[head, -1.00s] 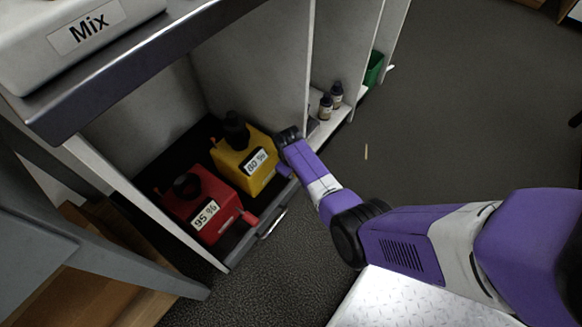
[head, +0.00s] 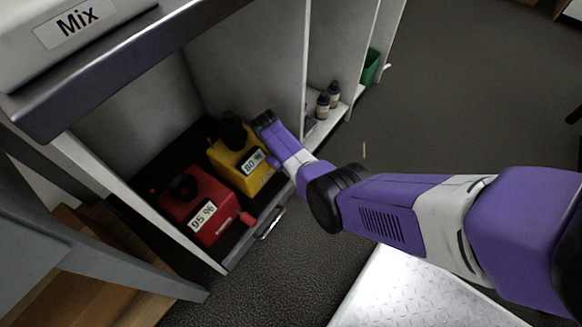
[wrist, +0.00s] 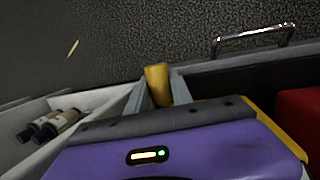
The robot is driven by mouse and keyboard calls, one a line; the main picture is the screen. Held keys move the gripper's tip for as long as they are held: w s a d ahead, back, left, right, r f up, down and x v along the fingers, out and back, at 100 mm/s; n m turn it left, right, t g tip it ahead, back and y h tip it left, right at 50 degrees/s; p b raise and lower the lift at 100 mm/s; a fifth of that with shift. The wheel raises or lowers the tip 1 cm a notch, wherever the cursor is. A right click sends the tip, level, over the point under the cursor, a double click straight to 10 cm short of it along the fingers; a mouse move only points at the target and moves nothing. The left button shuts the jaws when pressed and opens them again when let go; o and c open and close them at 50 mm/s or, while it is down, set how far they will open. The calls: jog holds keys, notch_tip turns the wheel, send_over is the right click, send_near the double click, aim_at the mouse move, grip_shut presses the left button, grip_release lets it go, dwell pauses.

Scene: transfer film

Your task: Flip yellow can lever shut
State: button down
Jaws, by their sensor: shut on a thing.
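The yellow can (head: 228,160), with a black cap and an "80 %" label, stands in the open drawer under the bench. My gripper (wrist: 158,88) is at the can's right front side. In the wrist view its two grey fingers are shut on the yellow lever (wrist: 156,76), whose end pokes out between them. A strip of the yellow can's body shows in the wrist view at the right, behind my purple gripper housing. In the head view my purple wrist covers the lever and fingertips, so the lever's angle cannot be told there.
A red can (head: 196,208) labelled "95 %" stands beside the yellow can, nearer the left. The drawer front has a metal handle (head: 271,223). Small dark bottles (head: 323,107) stand on a shelf to the right, with a green bin (head: 371,66) beyond. Floor in front is open.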

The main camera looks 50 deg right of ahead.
jog(key=c, duration=1.1)
grip_release()
jog(key=shift+r, duration=0.1)
jog(key=p+v, duration=0.4)
jog(key=v, duration=0.3)
jog(key=shift+r, duration=0.35)
